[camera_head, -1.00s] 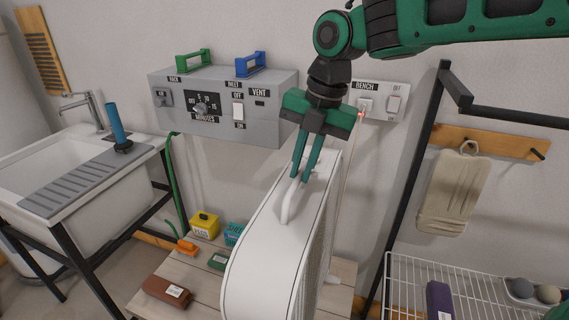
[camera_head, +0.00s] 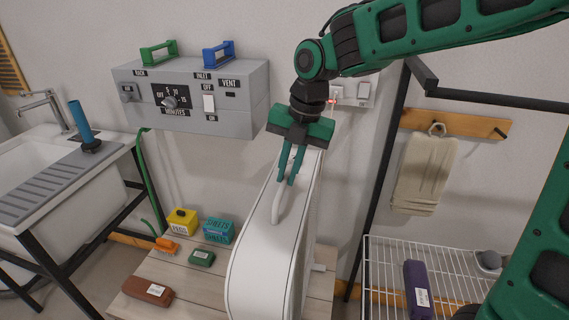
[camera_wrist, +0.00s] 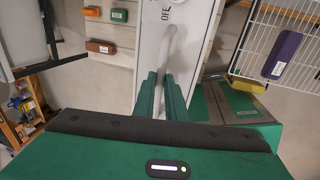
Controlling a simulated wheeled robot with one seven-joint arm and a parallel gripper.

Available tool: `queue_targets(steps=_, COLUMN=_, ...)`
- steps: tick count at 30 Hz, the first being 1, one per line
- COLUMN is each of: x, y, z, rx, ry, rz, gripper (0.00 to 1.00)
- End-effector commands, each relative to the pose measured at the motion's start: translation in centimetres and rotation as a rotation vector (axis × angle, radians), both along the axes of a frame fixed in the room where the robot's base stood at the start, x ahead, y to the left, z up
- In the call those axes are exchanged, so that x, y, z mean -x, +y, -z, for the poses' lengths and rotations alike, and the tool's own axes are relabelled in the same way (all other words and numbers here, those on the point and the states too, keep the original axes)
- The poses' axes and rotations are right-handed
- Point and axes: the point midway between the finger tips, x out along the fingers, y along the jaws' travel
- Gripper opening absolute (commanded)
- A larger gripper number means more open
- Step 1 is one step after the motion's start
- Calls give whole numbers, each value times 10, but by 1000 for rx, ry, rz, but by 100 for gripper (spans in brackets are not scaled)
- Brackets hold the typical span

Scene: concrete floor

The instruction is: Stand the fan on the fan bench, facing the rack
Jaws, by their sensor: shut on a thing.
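The white fan (camera_head: 262,255) is a tall, slim box shape, upright at the middle of the head view, with a handle (camera_head: 278,200) on top. My gripper (camera_head: 287,178) is shut on that handle from above; in the wrist view the fingers (camera_wrist: 163,98) also close on it. The fan's lower end is out of frame, so I cannot tell whether it touches the wooden bench (camera_head: 205,285) below it. The wire rack (camera_head: 385,290) stands to the right of the fan. The grille side is turned mostly out of sight.
A purple block (camera_head: 418,290) is on the rack. A black post (camera_head: 380,180) stands between bench and rack.

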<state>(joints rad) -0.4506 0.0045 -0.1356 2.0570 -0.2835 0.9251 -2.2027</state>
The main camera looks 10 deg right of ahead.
Motion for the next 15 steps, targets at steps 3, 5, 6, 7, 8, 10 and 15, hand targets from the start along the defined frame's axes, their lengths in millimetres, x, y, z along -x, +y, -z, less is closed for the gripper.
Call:
queue_targets(steps=3, x=-1, y=0, z=-1, rx=-1, ry=-3, rz=0, gripper=0)
queue_targets(steps=5, x=0, y=0, z=1, rx=1, ry=2, rz=2, gripper=16)
queue_targets(steps=6, x=0, y=0, z=1, rx=1, ry=3, rz=1, gripper=26)
queue_targets(steps=7, x=0, y=0, z=1, rx=1, ry=2, rz=2, gripper=30)
queue_targets(steps=8, x=0, y=0, z=1, rx=1, ry=2, rz=2, gripper=30)
queue_targets(steps=10, x=0, y=0, z=1, rx=1, ry=2, rz=1, gripper=30)
queue_targets(steps=15, x=0, y=0, z=0, rx=0, ry=1, rz=1, gripper=30)
